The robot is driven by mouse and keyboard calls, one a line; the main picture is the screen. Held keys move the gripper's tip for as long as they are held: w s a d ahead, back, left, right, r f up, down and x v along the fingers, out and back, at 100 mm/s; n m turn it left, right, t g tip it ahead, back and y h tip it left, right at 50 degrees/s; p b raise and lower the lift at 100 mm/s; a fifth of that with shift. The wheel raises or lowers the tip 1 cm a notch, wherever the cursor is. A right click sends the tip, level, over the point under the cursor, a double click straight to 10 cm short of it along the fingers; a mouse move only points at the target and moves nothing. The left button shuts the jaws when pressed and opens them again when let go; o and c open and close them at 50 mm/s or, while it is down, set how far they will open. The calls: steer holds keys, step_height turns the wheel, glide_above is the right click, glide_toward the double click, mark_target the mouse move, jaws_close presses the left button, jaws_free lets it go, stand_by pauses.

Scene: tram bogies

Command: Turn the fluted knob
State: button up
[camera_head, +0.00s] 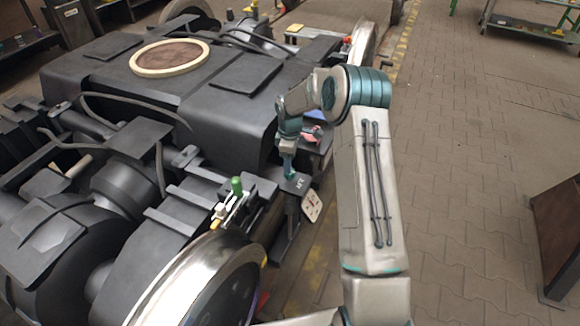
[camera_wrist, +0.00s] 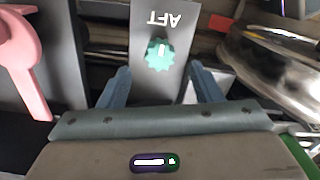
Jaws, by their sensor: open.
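The fluted knob (camera_wrist: 159,54) is teal, with a scalloped edge and a short white mark on its face. It sits on a grey plate (camera_wrist: 174,18) lettered AFT, which reads upside down in the wrist view. My gripper (camera_wrist: 159,70) is open. Its two blue-grey fingers stand apart, one on each side of the knob and slightly below it in the picture, with gaps between. No contact shows. In the head view my gripper (camera_head: 288,168) points down at the dark plate (camera_head: 298,183) on the bogie's side; I cannot make out the knob there.
A pink lever (camera_wrist: 17,52) stands left of the knob; it also shows in the head view (camera_head: 312,133). A shiny wheel (camera_head: 190,280) and a green-capped part (camera_head: 237,186) lie nearby. A white tag (camera_head: 312,206) hangs by the plate.

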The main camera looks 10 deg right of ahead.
step_height(320, 180, up, 8)
steer(key=p, duration=0.1)
steer(key=shift+r, duration=0.2)
stand_by(0.3)
steer(key=s+r+m+t+h+p, duration=0.1)
steer(key=s+r+m+p, duration=0.25)
steer(key=s+r, duration=0.55)
steer(key=s+r+m+p, duration=0.2)
steer(key=s+r+p, duration=0.25)
steer(key=r, duration=0.85)
steer(key=s+r+m+t+p, duration=0.1)
steer(key=s+r+m+p, duration=0.2)
steer(key=s, duration=0.8)
steer(key=s+r+m+y+p, duration=0.1)
steer(key=s+r+m+p, duration=0.3)
steer(key=s+r, duration=0.3)
steer(key=s+m, duration=0.1)
steer(key=s, duration=0.4)
steer(key=shift+a+t, duration=0.15)
steer(key=shift+t, duration=0.25)
steer(key=shift+r, duration=0.1)
steer(key=shift+c, duration=0.3)
